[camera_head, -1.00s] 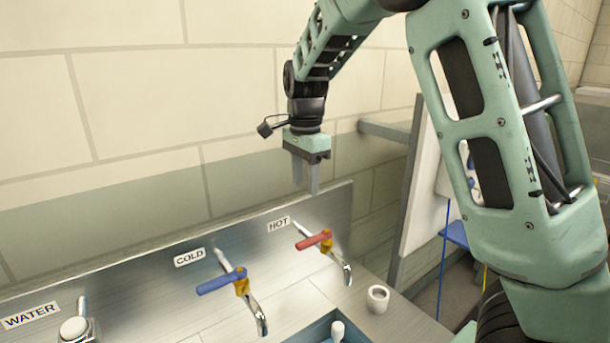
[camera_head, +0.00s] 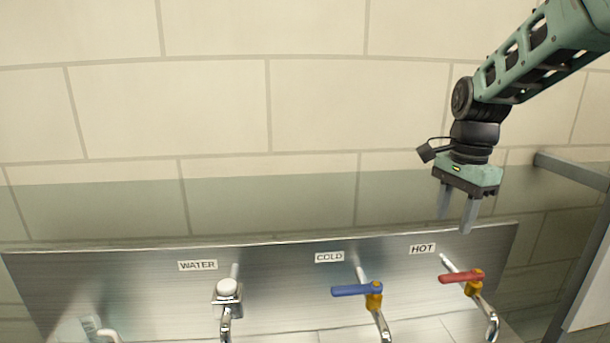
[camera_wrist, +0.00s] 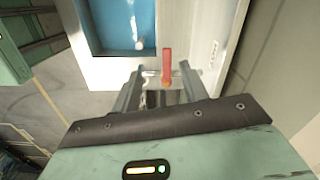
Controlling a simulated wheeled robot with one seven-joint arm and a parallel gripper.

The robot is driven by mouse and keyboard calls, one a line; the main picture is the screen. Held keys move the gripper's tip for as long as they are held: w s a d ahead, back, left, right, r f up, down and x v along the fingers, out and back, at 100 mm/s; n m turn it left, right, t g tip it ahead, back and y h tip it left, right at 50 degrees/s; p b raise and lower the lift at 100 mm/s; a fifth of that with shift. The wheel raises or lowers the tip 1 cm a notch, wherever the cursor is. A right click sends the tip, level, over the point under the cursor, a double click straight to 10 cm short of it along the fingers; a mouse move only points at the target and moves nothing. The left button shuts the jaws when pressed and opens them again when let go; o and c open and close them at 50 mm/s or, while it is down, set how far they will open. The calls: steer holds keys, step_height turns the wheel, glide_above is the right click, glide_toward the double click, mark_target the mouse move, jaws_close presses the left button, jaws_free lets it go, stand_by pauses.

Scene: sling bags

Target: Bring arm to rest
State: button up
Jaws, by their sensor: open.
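My gripper (camera_head: 456,212) hangs fingers down in front of the tiled wall, at the right of the head view. Its two fingers are apart and nothing is seen held between them. It is above the red-handled HOT tap (camera_head: 462,277), clear of it. In the wrist view the fingers of my gripper (camera_wrist: 160,72) stand apart, and the red handle (camera_wrist: 167,66) shows beyond and between them. My arm reaches in from the upper right.
The metal back panel (camera_head: 290,285) carries a blue-handled COLD tap (camera_head: 357,291) and a WATER tap (camera_head: 227,291). A blue basin (camera_wrist: 118,28) shows in the wrist view. A grey frame (camera_head: 570,167) stands at the right. The wall area left of my arm is clear.

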steer(key=s+a+f+n+y+b, duration=0.1)
steer(key=s+a+f+n+b, duration=0.3)
steer(key=s+a+f+n, duration=0.65)
steer(key=s+a+f+n+b, duration=0.2)
steer(key=s+a+f+n, duration=0.1)
steer(key=s+n, duration=0.3)
steer(key=s+a+f+n+b, duration=0.2)
steer(key=s+n, duration=0.4)
steer(key=s, duration=0.5)
steer(key=shift+a+f+h, duration=0.4)
steer(key=shift+a+f, duration=0.15)
steer(key=shift+a, duration=0.3)
